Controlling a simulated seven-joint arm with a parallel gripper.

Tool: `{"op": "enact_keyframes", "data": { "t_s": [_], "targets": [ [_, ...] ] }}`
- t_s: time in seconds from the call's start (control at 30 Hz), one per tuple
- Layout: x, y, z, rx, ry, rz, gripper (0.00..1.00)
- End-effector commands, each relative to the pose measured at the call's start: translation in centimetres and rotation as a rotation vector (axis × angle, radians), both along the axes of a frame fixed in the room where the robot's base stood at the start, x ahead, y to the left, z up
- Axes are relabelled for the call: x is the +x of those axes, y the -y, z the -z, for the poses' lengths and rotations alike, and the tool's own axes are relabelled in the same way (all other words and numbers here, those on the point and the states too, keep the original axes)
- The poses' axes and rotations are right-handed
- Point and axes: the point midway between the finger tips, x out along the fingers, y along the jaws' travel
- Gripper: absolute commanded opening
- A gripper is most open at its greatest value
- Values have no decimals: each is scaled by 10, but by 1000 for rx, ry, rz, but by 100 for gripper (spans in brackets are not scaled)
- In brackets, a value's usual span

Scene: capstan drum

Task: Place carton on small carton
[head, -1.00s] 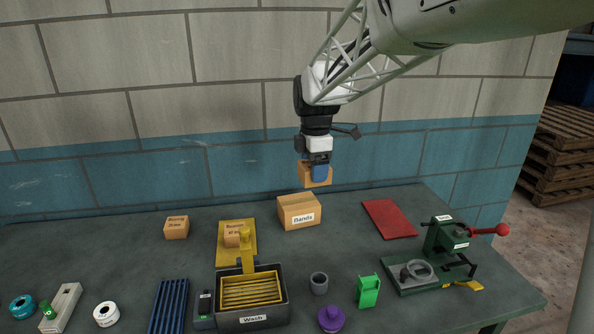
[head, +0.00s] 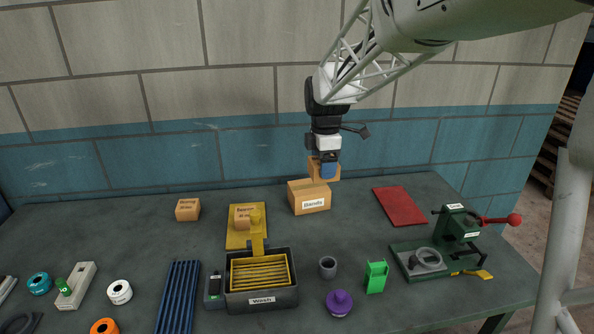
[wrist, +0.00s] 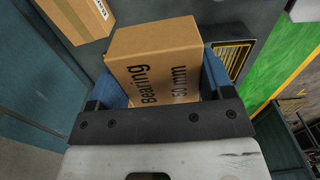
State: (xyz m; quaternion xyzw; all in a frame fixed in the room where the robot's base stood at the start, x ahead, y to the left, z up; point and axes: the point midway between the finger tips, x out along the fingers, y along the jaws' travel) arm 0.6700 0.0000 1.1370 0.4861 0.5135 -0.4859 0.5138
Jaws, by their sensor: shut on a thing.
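My gripper (head: 327,171) is shut on a brown carton (head: 316,164), held in the air behind and above the "Bands" carton. In the wrist view the held carton (wrist: 155,55) reads "Bearing 50 mm" and sits between the blue fingers. A small carton (head: 187,210) with a bearing label stands alone at the back left of the bench. Another small carton (head: 243,221) with a bearing label stands on a yellow plate (head: 237,239). The sizes on these two are too small to read surely. Nothing lies on top of either.
The larger "Bands" carton (head: 309,204) stands below my gripper, right of the yellow plate. The "Wash" bin (head: 261,299) with a yellow basket is in front. A red mat (head: 400,206) and green press (head: 456,229) are at right. Bench left of the small carton is clear.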

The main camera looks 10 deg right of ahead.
Motion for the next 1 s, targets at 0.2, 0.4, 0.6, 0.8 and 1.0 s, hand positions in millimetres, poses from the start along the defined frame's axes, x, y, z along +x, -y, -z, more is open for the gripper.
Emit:
{"op": "enact_keyframes", "data": {
  "t_s": [0.2,0.4,0.6,0.8,1.0],
  "targets": [
    [15,0,56,0,-4,28,41],
    [23,0,93,0,-2,48,41],
    [25,0,104,0,0,55,41],
    [25,0,104,0,0,55,41],
    [28,0,104,0,0,55,41]
  ]
}}
